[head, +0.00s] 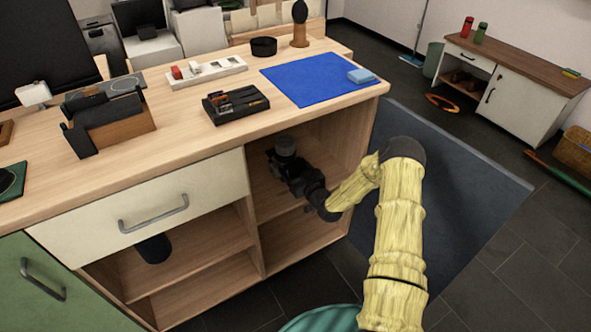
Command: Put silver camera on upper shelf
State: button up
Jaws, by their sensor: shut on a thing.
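My arm reaches into the open right-hand side of the wooden cabinet. My dark gripper (281,164) is inside its upper compartment, above the upper shelf (268,205). My gripper is shut on a small grey, rounded thing, which I take to be the silver camera (285,146). It sits at the fingers, below the countertop's front edge. The fingers and wrist hide part of it. I cannot tell whether the camera touches the shelf.
The countertop (200,125) overhangs the compartment closely. It bears a blue mat (310,82), a black organiser (236,104) and a power strip (205,71). A drawer (150,205) is left of the compartment. A dark cup-like thing (153,249) is below it. Floor is open at right.

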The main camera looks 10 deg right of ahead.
jog(key=shift+d+f+b, duration=0.25)
jog(key=shift+f+b, duration=0.05)
jog(key=shift+f, duration=0.05)
jog(key=o, duration=1.6)
jog(key=shift+f, duration=0.15)
jog(key=shift+o, duration=0.4)
jog(key=shift+a, duration=0.1)
jog(key=shift+s+d, duration=0.2)
jog(key=shift+s, duration=0.4)
jog(key=p+v, duration=0.3)
jog(key=v, duration=1.3)
jog(key=shift+p, duration=0.4)
